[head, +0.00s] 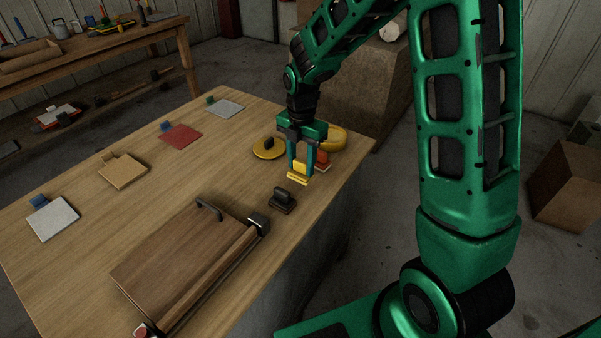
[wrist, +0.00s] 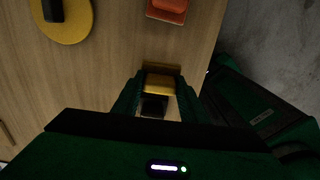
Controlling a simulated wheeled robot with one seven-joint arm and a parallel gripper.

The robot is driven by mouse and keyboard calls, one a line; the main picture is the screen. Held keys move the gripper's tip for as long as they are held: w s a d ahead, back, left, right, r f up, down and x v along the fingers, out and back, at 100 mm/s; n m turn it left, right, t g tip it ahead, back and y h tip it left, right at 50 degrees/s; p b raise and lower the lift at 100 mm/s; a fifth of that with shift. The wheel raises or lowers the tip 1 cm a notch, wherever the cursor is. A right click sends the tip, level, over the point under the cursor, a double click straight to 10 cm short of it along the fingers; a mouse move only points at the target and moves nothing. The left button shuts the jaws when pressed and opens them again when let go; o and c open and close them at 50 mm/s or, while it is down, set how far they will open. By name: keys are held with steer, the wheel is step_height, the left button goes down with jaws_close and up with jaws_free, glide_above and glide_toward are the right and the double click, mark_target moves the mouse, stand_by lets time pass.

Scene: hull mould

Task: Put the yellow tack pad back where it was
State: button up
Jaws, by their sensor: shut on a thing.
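The yellow tack pad (head: 299,175) is a small block on a flat base, near the right edge of the workbench. My gripper (head: 301,163) points down and is shut on it. In the wrist view the yellow tack pad (wrist: 160,82) sits between the fingertips of my gripper (wrist: 159,92). I cannot tell whether its base touches the bench top or hangs just above it.
An orange-red pad (head: 322,160) stands close behind it and a black pad (head: 283,201) in front. A yellow disc (head: 268,148) with a black knob and a yellow ring (head: 334,139) are nearby.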

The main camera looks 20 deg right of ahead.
mark_target(301, 172)
step_height(301, 172, down, 4)
steer(key=shift+f, duration=0.1)
stand_by(0.4)
steer(key=o, duration=0.9)
